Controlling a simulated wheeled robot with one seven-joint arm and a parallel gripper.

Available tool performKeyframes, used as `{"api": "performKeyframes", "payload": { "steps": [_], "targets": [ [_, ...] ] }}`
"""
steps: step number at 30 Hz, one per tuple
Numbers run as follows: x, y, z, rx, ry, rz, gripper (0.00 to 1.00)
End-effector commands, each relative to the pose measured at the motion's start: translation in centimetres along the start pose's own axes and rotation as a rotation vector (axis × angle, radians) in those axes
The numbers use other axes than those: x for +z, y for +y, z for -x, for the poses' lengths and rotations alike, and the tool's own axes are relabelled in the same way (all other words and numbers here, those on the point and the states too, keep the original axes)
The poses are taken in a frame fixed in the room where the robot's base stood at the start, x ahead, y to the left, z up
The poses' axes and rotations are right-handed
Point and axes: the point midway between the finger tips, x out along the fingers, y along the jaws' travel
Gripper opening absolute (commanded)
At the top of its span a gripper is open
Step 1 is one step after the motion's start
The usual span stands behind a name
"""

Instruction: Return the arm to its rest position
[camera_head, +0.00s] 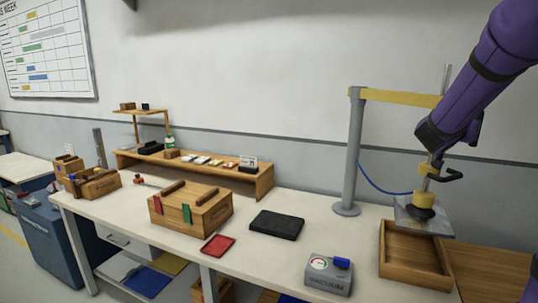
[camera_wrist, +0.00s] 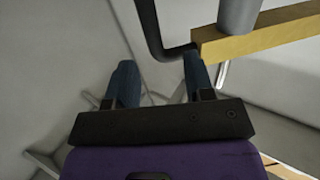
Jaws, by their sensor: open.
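My purple arm (camera_head: 485,75) reaches in from the upper right in the head view, with its end just above a vacuum lifter (camera_head: 425,200) with a black handle. In the wrist view my gripper (camera_wrist: 160,80) shows two blue fingers spread apart, with nothing held between them. The lifter's black bent handle (camera_wrist: 150,30) shows just beyond the fingers, near the right one; I cannot tell if they touch. The lifter's cup sits on a metal plate (camera_head: 405,217) over a wooden tray (camera_head: 415,281).
A grey post (camera_head: 352,155) carries a yellow beam (camera_head: 400,97) close to my arm. The bench (camera_head: 130,213) holds a wooden box (camera_head: 205,212), a black pad (camera_head: 277,225), a red tray (camera_head: 217,245) and a vacuum unit (camera_head: 328,275). A wooden shelf (camera_head: 262,185) stands behind. Upper left space is open.

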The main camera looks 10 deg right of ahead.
Motion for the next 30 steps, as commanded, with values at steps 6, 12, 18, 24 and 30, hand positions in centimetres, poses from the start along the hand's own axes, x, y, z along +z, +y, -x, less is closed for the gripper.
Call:
{"api": "performKeyframes", "payload": {
  "steps": [6,12,18,24,30],
  "targets": [
    [-0.7,1.9,3.0,0.062,-0.087,0.057,0.48],
    [-0.2,5.1,8.8,0.106,-0.302,0.179,0.48],
    [1.4,7.3,15.4,0.033,-0.547,0.308,0.48],
    [3.3,8.7,22.6,-0.160,-0.769,0.432,0.48],
    [5.0,9.5,30.2,-0.460,-0.928,0.541,0.48]
  ]
}}
